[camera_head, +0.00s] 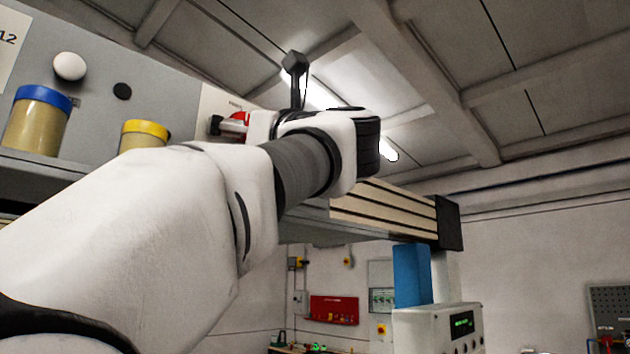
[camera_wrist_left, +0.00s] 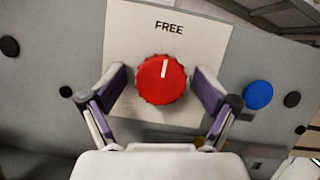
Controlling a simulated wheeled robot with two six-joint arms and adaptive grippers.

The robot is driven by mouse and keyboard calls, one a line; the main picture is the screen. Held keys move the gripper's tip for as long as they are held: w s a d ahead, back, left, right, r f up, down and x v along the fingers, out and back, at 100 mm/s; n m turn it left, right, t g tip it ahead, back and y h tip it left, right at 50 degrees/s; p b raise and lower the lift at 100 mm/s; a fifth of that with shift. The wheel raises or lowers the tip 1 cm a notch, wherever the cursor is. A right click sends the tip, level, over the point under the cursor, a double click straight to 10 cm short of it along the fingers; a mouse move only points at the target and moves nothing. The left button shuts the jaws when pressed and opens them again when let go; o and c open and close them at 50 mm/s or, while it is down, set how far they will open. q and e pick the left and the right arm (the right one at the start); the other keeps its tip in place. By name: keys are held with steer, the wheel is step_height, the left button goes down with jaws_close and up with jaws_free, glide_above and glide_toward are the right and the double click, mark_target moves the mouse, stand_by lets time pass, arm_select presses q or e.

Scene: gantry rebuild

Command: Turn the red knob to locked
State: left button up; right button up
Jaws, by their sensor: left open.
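The red knob (camera_wrist_left: 160,80) is round with a ribbed edge and sits on a pale square plate (camera_wrist_left: 196,40) in the left wrist view. Its white mark points up, toward the word FREE printed above it. No locked label shows. My left gripper (camera_wrist_left: 162,88) is open, with one finger on each side of the knob and a visible gap to it on both sides. How deep the fingertips are along the knob I cannot tell. In the head view the red knob (camera_head: 236,123) shows in part behind my left wrist. My right gripper is out of view.
In the head view, a blue-lidded jar (camera_head: 37,118) and a yellow-lidded jar (camera_head: 145,134) stand left of the knob, by the grey panel (camera_head: 150,85). A beige beam (camera_head: 385,208) runs to the right. A blue disc (camera_wrist_left: 258,95) is right of the plate.

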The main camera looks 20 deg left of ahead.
arm_select(q)
steer(key=shift+s+d+r, duration=0.15)
steer(key=shift+s+d, duration=0.1)
steer(key=shift+d, duration=0.25)
steer(key=shift+s+d+r, duration=0.15)
steer(key=shift+s+d, duration=0.05)
steer(key=shift+d, duration=0.25)
steer(key=c, duration=1.1)
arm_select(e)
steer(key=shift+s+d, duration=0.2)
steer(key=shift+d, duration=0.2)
arm_select(q)
steer(key=shift+a, duration=0.1)
steer(key=shift+c, duration=0.2)
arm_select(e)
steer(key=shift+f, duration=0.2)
arm_select(q)
steer(key=shift+r+m+t+h+b, duration=0.2)
steer(key=shift+m+t+h, duration=1)
steer(key=shift+m, duration=2.75)
steer(key=shift+f+m+t+h+b, duration=0.1)
steer(key=shift+m+t+h+b, duration=0.65)
steer(key=shift+m, duration=3.15)
steer(key=shift+r+m+t+h+p, duration=0.1)
steer(key=shift+m+t+h, duration=0.95)
steer(key=shift+m+h, duration=1.95)
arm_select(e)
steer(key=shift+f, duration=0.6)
arm_select(q)
steer(key=shift+m+y, duration=0.95)
